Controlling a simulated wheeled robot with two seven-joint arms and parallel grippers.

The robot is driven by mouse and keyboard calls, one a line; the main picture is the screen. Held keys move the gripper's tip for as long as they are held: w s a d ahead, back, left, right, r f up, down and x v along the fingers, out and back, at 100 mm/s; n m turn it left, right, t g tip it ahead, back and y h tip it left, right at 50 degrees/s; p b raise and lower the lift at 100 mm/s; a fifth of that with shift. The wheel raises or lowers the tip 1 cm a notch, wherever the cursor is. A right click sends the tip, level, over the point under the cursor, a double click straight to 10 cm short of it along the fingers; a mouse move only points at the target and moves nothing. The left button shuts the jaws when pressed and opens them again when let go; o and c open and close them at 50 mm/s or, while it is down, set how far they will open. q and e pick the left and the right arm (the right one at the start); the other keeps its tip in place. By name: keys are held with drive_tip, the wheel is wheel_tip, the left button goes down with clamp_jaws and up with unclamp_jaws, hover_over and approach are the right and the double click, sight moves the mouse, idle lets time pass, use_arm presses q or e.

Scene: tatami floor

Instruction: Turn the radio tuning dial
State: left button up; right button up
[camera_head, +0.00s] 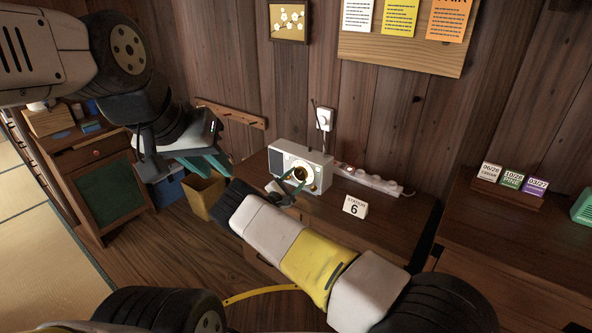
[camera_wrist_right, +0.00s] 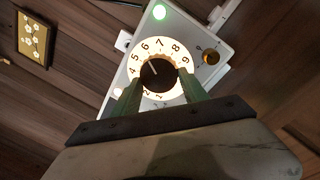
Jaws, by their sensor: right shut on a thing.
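The radio (camera_head: 314,173) is a white box with a dark speaker grille at its left, standing on the wooden cabinet. Its round lit tuning dial (camera_head: 301,174) faces me. In the right wrist view the radio (camera_wrist_right: 196,45) fills the middle, and the dial (camera_wrist_right: 158,46) shows numbers around a dark knob (camera_wrist_right: 158,74). My right gripper (camera_head: 291,183) is at the dial. In the wrist view its green fingers (camera_wrist_right: 161,92) are on either side of the dial's lower part, shut on the knob. My left gripper (camera_head: 209,165) is open and empty, in the air left of the radio.
A "Station 6" card (camera_head: 354,207) stands right of the radio. A power strip (camera_head: 368,180) lies behind it. A yellow bin (camera_head: 203,194) is at the cabinet's left. Date blocks (camera_head: 510,180) sit on the right counter. A smaller brass knob (camera_wrist_right: 211,57) is beside the dial.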

drive_tip(key=o, duration=1.4)
drive_tip(key=shift+c, duration=0.2)
drive_tip(key=shift+s+a, duration=0.1)
drive_tip(key=v, duration=0.7)
drive_tip(key=shift+s+a, duration=0.15)
drive_tip(key=shift+s, duration=0.1)
